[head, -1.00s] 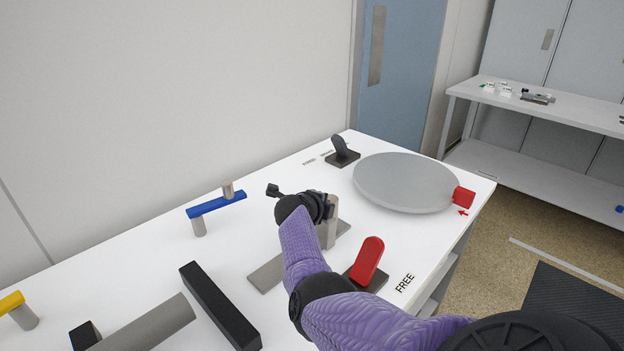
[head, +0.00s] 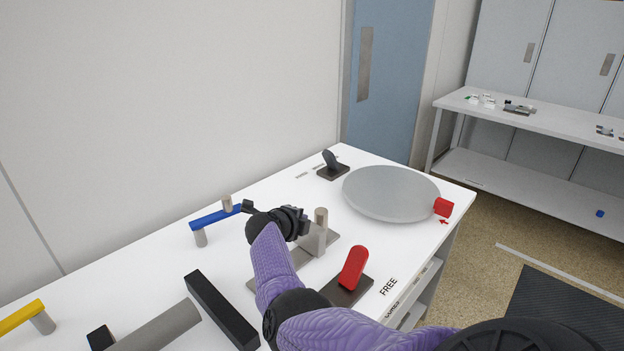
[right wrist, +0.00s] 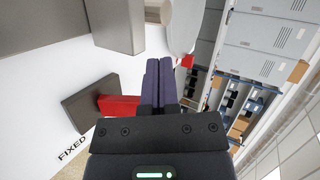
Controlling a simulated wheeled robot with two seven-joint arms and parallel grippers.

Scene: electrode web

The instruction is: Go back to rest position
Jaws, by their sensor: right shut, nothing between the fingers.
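My right arm comes into the head view from the bottom right, with a purple sleeve. Its black gripper (head: 297,222) is over the white table (head: 420,258), next to a grey upright post (head: 321,228). In the right wrist view the two dark fingers (right wrist: 159,70) lie side by side, shut, with nothing between them. My left gripper is not in view.
A red lever (head: 354,267) on a dark base stands near the arm. Behind are a round grey plate (head: 390,193) with a red block (head: 443,207) and a black lever (head: 331,161).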

